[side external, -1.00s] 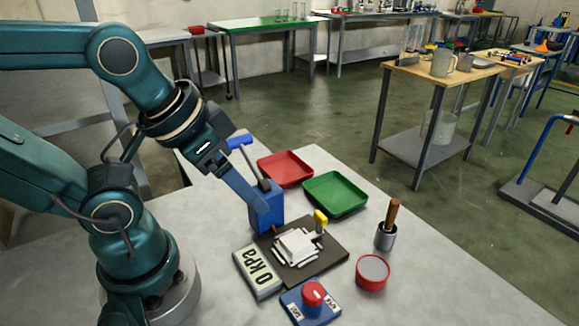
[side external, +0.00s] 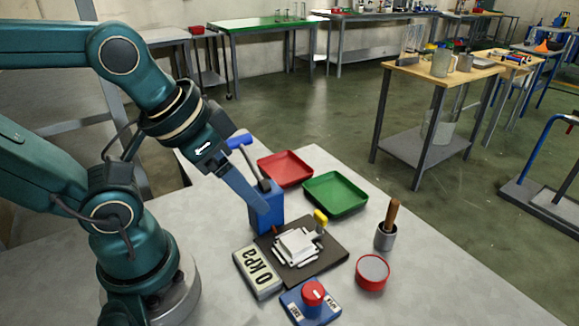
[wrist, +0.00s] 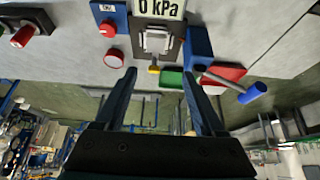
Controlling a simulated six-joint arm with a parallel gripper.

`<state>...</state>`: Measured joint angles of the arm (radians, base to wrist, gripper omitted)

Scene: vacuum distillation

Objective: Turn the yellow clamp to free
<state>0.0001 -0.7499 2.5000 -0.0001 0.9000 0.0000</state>
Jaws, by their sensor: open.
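The yellow clamp (side external: 320,217) stands at the back right of a white stacked block (side external: 297,245) on a dark plate (side external: 330,256). In the wrist view the yellow clamp (wrist: 153,70) shows between my fingers, farther off below the white block. My gripper (wrist: 162,75) is open and empty, its two long fingers apart. In the side view my gripper (side external: 262,208) reaches down in front of the blue pump body, left of the clamp and apart from it. The far finger is hard to make out there.
A blue pump (side external: 268,218) with a blue-handled lever stands behind the plate. A 0 kPa display (side external: 258,272), a red knob (side external: 313,293), a red round tub (side external: 372,272) and a wooden-handled tool in a cup (side external: 387,236) surround it. Red (side external: 285,155) and green (side external: 335,180) trays lie behind.

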